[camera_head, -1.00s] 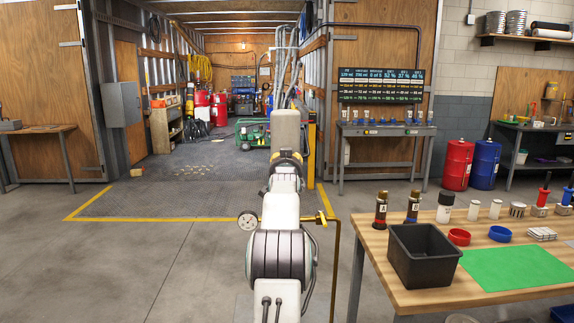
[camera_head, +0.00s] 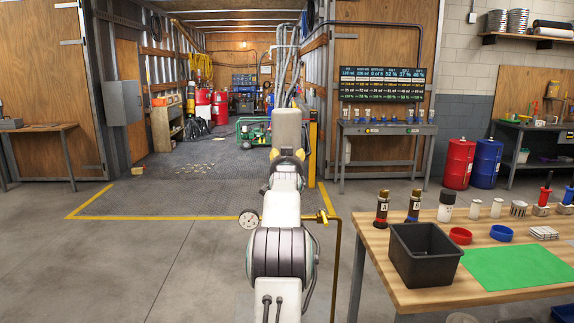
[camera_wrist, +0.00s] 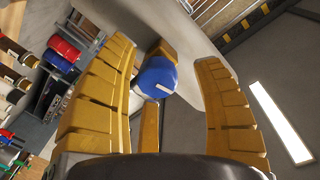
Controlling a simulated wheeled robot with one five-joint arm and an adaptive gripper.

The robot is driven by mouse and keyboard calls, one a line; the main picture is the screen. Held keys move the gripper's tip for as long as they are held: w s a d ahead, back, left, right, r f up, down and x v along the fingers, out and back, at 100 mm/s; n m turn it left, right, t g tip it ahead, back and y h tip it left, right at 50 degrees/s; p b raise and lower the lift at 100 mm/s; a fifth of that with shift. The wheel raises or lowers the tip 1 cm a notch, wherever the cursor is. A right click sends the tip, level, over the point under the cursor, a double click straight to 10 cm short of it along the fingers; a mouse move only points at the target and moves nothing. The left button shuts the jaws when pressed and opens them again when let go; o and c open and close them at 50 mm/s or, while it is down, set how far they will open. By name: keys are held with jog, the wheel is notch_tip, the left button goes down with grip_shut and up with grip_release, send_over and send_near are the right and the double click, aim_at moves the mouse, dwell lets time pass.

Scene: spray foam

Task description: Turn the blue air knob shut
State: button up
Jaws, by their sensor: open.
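The blue air knob (camera_wrist: 158,77), round with a white stripe across its face, shows in the wrist view between the yellow fingers of my gripper (camera_wrist: 166,54). The fingers are open, with a visible gap on both sides of the knob; I see no contact. A yellow-orange piece (camera_wrist: 162,49) shows just beyond the knob, and another yellow piece (camera_wrist: 148,127) lies below it in the picture. In the head view my own arm hides the knob and most of the gripper.
A round gauge (camera_head: 249,219) and a yellow pipe (camera_head: 336,262) with a yellow handle flank my arm. A wooden workbench (camera_head: 412,299) at right holds a black bin (camera_head: 425,258), a green mat (camera_head: 515,268) and bottles.

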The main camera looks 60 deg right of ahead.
jog(key=v, duration=1.1)
jog(key=shift+a, duration=0.4)
jog(key=shift+s+r, duration=0.15)
jog(key=shift+o, duration=0.2)
